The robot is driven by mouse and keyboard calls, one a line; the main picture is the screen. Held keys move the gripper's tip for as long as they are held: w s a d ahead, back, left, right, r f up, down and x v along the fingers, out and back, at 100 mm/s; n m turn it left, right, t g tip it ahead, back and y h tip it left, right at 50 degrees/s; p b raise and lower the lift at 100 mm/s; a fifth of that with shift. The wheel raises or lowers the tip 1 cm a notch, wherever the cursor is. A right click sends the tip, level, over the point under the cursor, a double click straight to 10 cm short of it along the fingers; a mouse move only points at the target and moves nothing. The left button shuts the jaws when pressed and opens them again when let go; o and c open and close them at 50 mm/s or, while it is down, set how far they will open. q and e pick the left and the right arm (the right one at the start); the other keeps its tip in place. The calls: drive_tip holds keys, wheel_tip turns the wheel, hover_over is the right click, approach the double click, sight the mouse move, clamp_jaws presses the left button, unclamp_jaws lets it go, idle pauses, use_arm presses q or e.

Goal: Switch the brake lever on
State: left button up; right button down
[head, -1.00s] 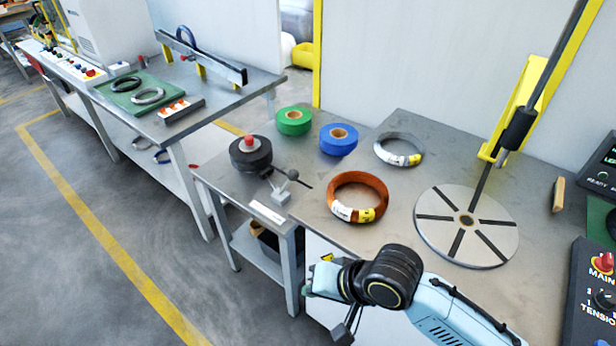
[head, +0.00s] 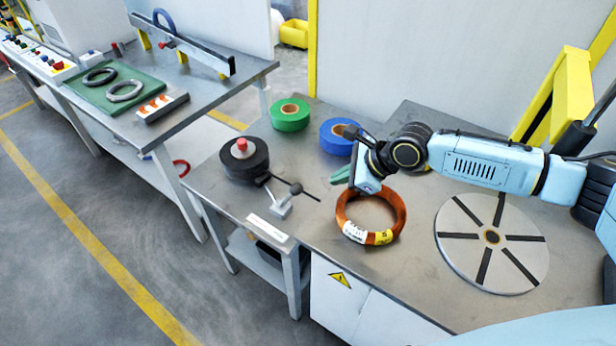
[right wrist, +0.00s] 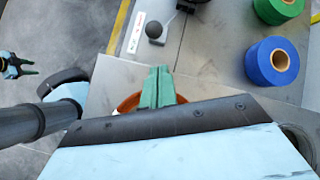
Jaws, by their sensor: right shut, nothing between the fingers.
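The brake lever (head: 283,205) is a small grey block with an arm ending in a dark ball knob, at the front of the steel side table. In the right wrist view its ball knob (right wrist: 154,30) shows near the top. My right gripper (head: 338,175) is above the table, right of the lever and beyond it, near the copper coil. Its green fingers (right wrist: 157,72) are together and empty, apart from the lever. My left gripper (right wrist: 20,67) shows small at the left of the right wrist view; its opening is unclear.
Green (head: 291,115) and blue (head: 336,140) tape rolls stand behind. The copper coil (head: 372,236) lies under my right gripper. The slotted disc (head: 490,270) is at right.

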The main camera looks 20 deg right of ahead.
drive_tip(key=shift+s+a, duration=0.1)
drive_tip(key=shift+s, duration=0.1)
drive_tip(key=x, duration=0.5)
drive_tip(key=shift+b, duration=0.4)
use_arm(q)
drive_tip(key=s+f+g+b, duration=0.1)
drive_tip(key=s+f, duration=0.1)
drive_tip(key=s, duration=0.4)
drive_tip(key=shift+s+f, duration=0.2)
use_arm(e)
drive_tip(key=x, duration=0.5)
use_arm(q)
drive_tip(key=shift+a, duration=0.1)
